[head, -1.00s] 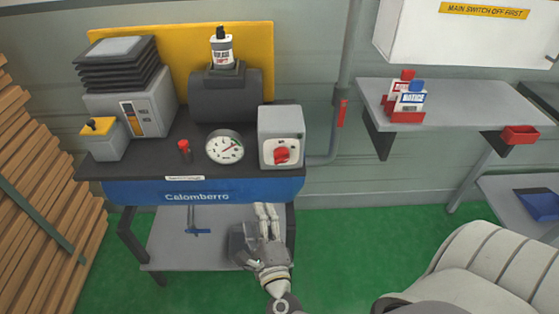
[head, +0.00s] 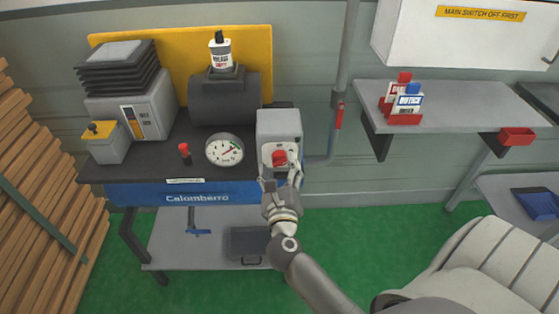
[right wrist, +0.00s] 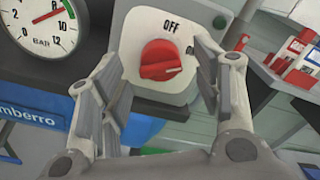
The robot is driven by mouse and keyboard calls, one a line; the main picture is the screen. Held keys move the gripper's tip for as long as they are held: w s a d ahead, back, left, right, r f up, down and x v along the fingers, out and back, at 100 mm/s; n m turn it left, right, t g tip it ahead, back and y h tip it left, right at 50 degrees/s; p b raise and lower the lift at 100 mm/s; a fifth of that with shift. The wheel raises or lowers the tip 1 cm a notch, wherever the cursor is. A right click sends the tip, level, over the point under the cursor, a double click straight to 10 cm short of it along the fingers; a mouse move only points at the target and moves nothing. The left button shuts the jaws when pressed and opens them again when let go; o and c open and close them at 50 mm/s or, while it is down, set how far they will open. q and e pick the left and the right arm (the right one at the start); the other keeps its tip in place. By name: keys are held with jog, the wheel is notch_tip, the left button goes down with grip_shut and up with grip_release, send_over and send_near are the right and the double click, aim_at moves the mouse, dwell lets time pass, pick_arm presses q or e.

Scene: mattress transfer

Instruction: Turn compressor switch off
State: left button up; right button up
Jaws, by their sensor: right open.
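The compressor switch is a red rotary knob (head: 280,158) on a grey box (head: 279,124) at the right end of the compressor bench. In the right wrist view the red knob (right wrist: 160,60) lies roughly sideways, its white mark at the right end, near the partly hidden ON label. The OFF label (right wrist: 171,27) is above it. My right gripper (head: 281,173) is open just in front of the knob. In the wrist view its fingers stand on either side of the knob, with nothing held. Contact cannot be told. My left gripper is not in view.
A pressure gauge (head: 224,150) and a small red button (head: 184,149) sit left of the switch box. A grey pipe (head: 346,60) runs up the wall to its right. A wall shelf (head: 455,105) holds small boxes. Wood planks (head: 35,190) lean at the left.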

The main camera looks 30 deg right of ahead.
aim_at(280, 160)
jog(key=shift+x, duration=1.1)
